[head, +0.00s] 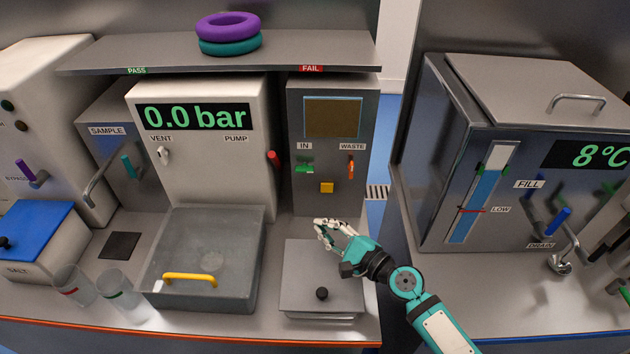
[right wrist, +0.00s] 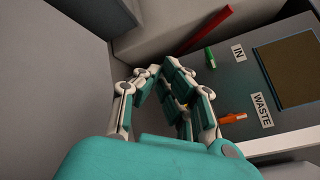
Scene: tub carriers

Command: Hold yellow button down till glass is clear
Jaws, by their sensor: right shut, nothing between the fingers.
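The yellow button (head: 327,188) is on the front of a grey cabinet, below the IN and WASTE labels. The glass (head: 333,117) is a dark brownish window above those labels; it also shows in the right wrist view (right wrist: 292,70). My right gripper (head: 324,228) is shut and empty, in front of and below the button, apart from it. In the right wrist view the gripper (right wrist: 165,72) points toward the cabinet's lower part, and the button is hidden. My left gripper is not in view.
A green IN handle (head: 305,168) and an orange WASTE handle (head: 351,167) sit just above the button. A grey lidded box (head: 305,280) with a black knob is below my right gripper. A grey tub (head: 205,255) with a yellow handle stands left.

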